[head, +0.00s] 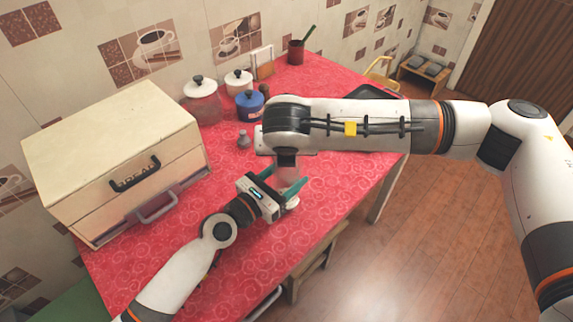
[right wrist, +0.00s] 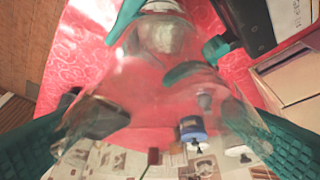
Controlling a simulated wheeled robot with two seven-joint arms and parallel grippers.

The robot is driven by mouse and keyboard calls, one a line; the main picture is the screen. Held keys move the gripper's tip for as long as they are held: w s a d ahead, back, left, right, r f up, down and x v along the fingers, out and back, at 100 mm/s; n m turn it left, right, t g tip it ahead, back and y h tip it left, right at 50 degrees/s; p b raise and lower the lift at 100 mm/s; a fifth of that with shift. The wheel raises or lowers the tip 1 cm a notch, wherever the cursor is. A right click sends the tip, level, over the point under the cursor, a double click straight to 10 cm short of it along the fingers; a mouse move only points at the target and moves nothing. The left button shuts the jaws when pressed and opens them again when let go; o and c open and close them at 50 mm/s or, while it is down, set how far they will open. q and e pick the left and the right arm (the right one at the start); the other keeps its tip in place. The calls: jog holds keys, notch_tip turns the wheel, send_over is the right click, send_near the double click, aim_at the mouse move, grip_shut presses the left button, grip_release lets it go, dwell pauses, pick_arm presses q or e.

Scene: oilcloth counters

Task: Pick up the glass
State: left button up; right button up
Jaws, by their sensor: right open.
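The clear glass (right wrist: 165,85) fills the middle of the right wrist view, and the counter and jars show through it. In the head view, the glass (head: 287,174) is small, faint and partly covered by my arms. My left gripper (head: 285,177) reaches in from the lower left, its teal fingers on both sides of the glass and seeming to touch it. My right gripper (right wrist: 152,108) is open, with one finger on either side of the glass. In the head view its fingers are mostly hidden below my right wrist.
The red patterned counter (head: 240,275) carries a cream bread box (head: 110,150) at left. A blue jar (head: 249,106), white-lidded jars (head: 202,100), a grey shaker (head: 244,140) and a dark red cup (head: 296,52) stand toward the back. Counter front is mostly clear.

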jog(key=c, duration=1.2)
pick_arm(q)
jog(key=o, duration=1.2)
pick_arm(e)
notch_tip(320, 180, up, 10)
pick_arm(q)
jog(key=v, duration=1.2)
